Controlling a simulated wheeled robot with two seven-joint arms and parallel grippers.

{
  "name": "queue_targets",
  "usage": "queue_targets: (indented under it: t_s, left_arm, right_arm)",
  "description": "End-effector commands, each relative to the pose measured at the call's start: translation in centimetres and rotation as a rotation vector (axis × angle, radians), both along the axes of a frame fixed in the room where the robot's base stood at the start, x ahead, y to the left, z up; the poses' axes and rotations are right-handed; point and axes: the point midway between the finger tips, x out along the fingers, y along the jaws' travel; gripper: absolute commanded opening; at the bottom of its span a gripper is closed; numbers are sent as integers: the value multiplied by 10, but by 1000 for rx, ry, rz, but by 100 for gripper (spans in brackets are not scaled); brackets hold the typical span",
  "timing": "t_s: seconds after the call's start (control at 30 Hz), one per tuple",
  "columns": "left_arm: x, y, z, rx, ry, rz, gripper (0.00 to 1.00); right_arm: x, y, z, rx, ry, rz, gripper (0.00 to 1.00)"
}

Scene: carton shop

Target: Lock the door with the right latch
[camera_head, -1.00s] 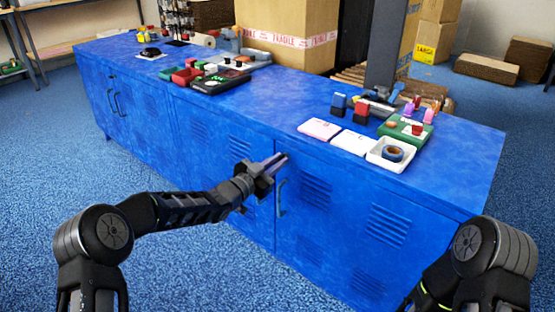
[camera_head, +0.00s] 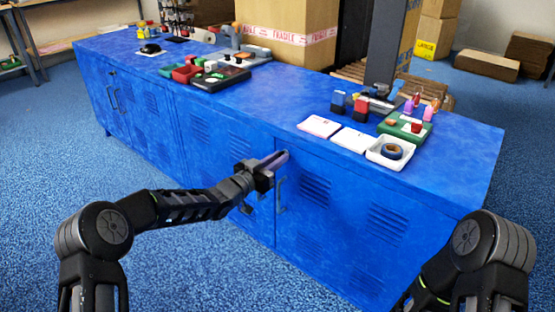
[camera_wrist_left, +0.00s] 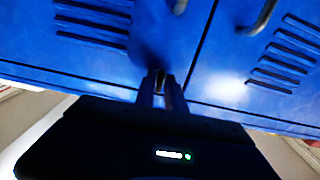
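The blue cabinet (camera_head: 330,262) has a right door with a dark handle (camera_head: 281,197), and the door left of the seam has another handle (camera_head: 247,206). Both doors look closed. My left gripper (camera_head: 284,155) points at the top of the right door, just above its handle and below the top edge. In the left wrist view its fingers (camera_wrist_left: 162,82) are close together at the door, with a small greyish bit between them that may be a latch. The latch itself is not clear, being hidden by the fingers. My right gripper is out of view; only its arm shows.
Several items stand on the cabinet top: a white tray with a tape roll (camera_head: 391,151), white cards (camera_head: 352,140), a green box (camera_head: 405,127) and dark trays (camera_head: 220,78). A large carton (camera_head: 290,30) stands behind. The blue floor in front is clear.

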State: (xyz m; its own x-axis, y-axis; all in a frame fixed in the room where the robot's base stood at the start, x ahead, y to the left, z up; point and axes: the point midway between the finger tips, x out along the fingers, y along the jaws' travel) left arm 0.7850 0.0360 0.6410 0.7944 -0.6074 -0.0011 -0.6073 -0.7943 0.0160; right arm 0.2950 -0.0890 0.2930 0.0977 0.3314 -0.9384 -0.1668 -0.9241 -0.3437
Motion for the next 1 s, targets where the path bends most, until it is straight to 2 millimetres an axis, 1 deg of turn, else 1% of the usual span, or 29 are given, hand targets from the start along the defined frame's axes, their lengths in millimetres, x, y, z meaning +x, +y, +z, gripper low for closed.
queue_targets:
  t_s: [0.03,0.17,0.43,0.57,0.67,0.9,1.0]
  left_arm:
    - [0,0,-1,1,1,0,20]
    - [0,0,0,0,0,0,30]
    - [-1,1,1,0,-1,0,30]
    - [-7,6,1,1,1,0,30]
    - [-16,14,2,1,0,1,30]
    - [-48,38,1,1,1,1,30]
    - [-57,44,1,1,1,0,30]
  right_arm:
    - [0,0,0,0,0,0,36]
    - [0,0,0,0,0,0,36]
    - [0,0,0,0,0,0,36]
    - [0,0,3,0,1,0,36]
    - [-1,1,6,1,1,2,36]
    - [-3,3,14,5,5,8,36]
    - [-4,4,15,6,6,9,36]
